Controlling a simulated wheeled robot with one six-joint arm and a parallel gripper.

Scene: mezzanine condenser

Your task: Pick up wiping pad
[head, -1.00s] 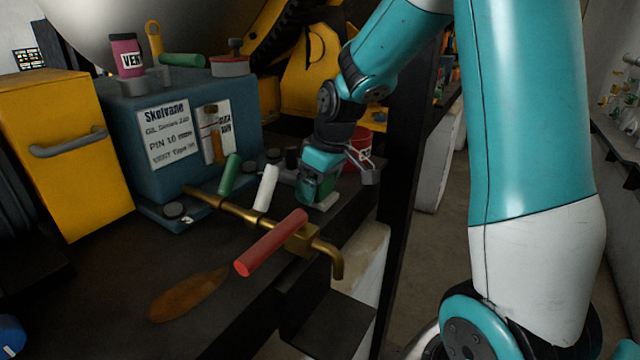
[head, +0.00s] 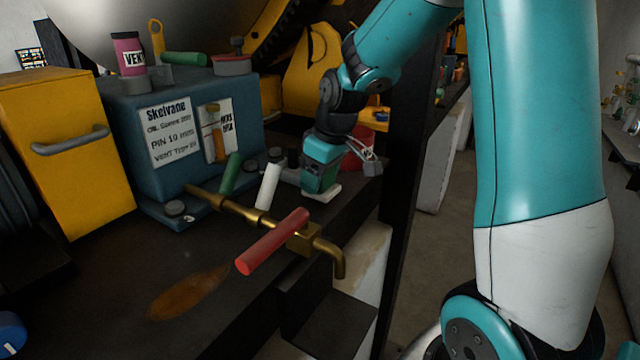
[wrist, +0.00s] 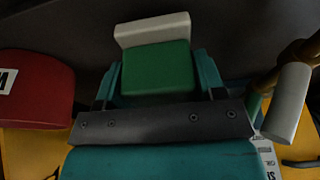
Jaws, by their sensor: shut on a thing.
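The wiping pad is a green block with a white sole. In the wrist view its green body (wrist: 157,68) sits between the two teal fingers of my gripper (wrist: 158,78), with the white sole beyond their tips. In the head view my gripper (head: 321,180) points down at the back right of the dark bench. The pad's white sole (head: 325,194) shows under it at the bench surface. I cannot tell whether the sole touches the bench. My fingers hide part of the green body.
A brass pipe with a red handle (head: 272,242), a white handle (head: 268,187) and a green handle (head: 231,174) runs left of my gripper. A red container (head: 357,146) stands close behind it. A dark post (head: 405,150) rises to the right. A rusty patch (head: 188,292) marks the bench front.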

